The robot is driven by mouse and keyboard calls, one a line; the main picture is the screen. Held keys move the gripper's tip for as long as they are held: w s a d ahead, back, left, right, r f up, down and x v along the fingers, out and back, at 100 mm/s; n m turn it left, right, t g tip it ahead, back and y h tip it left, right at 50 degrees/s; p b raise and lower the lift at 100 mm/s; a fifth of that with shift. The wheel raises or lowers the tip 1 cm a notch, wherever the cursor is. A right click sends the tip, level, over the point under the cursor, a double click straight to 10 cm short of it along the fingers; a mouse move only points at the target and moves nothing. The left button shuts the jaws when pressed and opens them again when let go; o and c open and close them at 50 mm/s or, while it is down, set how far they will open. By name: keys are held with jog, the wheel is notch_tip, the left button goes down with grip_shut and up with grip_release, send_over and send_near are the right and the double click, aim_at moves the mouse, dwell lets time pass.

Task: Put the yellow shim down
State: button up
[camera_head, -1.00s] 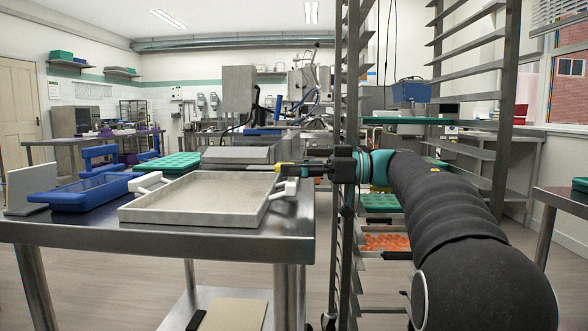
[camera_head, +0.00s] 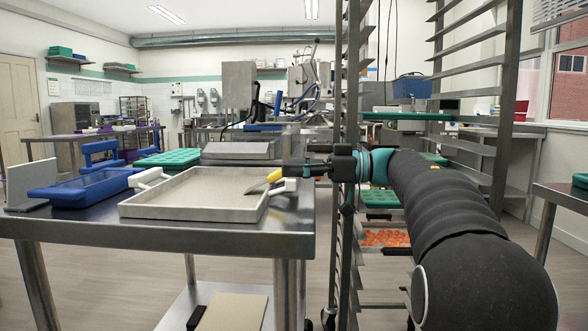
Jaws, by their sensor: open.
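The yellow shim (camera_head: 262,182) is a small wedge. It tilts down to the left at the back right of a pale tray (camera_head: 190,213) with white handles, beside the right handle (camera_head: 284,186). I cannot tell whether it rests on the tray rim or is still dropping. My gripper (camera_head: 298,170) is just right of the shim, level over the table's right edge. It is open, and the shim is apart from or barely at its fingertips; the exact gap is too small to tell.
The tray stands on a steel table (camera_head: 150,236). A blue tray (camera_head: 85,188) and a green mould (camera_head: 168,158) are to its left and behind. A steel rack (camera_head: 345,250) stands close to my arm on the right, holding trays with orange gummies (camera_head: 386,238).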

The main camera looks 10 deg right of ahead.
jog(key=shift+d+r, duration=0.1)
jog(key=shift+r, duration=0.4)
jog(key=p+v, duration=0.1)
jog(key=v, duration=1.1)
jog(key=shift+p, duration=0.35)
